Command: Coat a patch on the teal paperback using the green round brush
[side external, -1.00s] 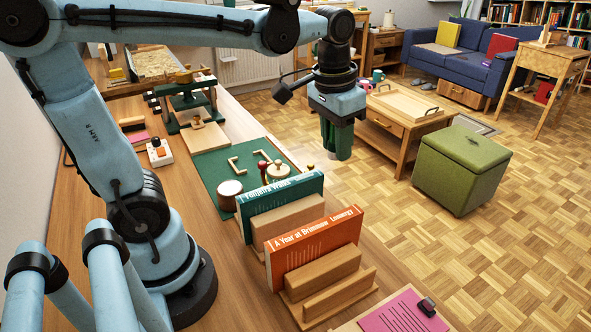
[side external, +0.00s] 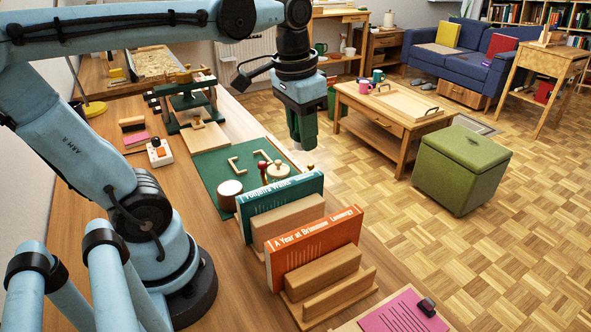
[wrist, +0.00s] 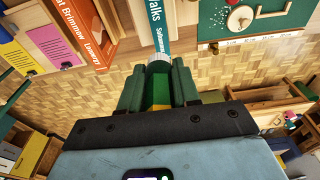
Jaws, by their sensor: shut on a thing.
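The teal paperback (side external: 283,199) stands upright in a wooden holder near the bench's right edge, with white title lettering. It also shows at the top of the wrist view (wrist: 159,40). My gripper (side external: 301,139) is above and beyond the book, pointing down beside the bench edge. In the wrist view my gripper (wrist: 159,82) is shut on the green round brush (wrist: 160,92); its pale round tip (wrist: 159,61) sticks out past the fingers. The tip appears just below the paperback's end in that view; I cannot tell whether they touch.
An orange book (side external: 314,252) stands in the nearer holder. A green mat (side external: 212,165) with a round wooden tub (side external: 229,193), red-handled tool (side external: 263,172) and L-shaped pieces lies behind the paperback. A green press (side external: 187,104) stands farther back.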

